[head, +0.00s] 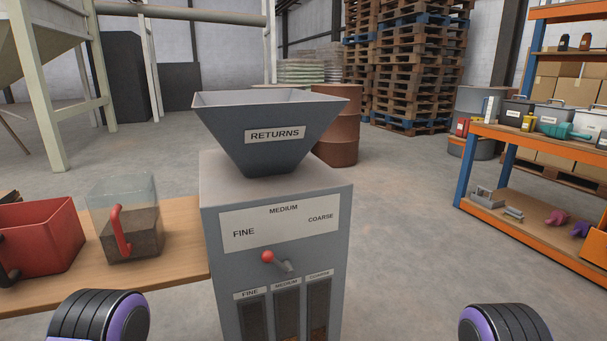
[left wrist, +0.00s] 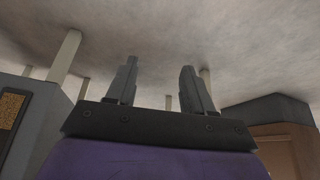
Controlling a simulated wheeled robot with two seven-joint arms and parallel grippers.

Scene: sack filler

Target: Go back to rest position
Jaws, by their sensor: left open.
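In the left wrist view my left gripper (left wrist: 155,88) has its two dark fingers apart with nothing between them. Beyond the fingers I see a pale, blurry surface with several light posts. In the head view only rounded black and purple parts of my two arms show at the lower left and lower right edges. Neither gripper shows in the head view, and my right gripper is in no frame.
A grey machine with a RETURNS hopper (head: 270,115) and a red-knobbed lever (head: 268,257) stands ahead. On the wooden table (head: 180,228) at left are a red bin (head: 45,237) and a clear container (head: 122,215). An orange shelf (head: 540,148) stands right. Floor between machine and shelf is clear.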

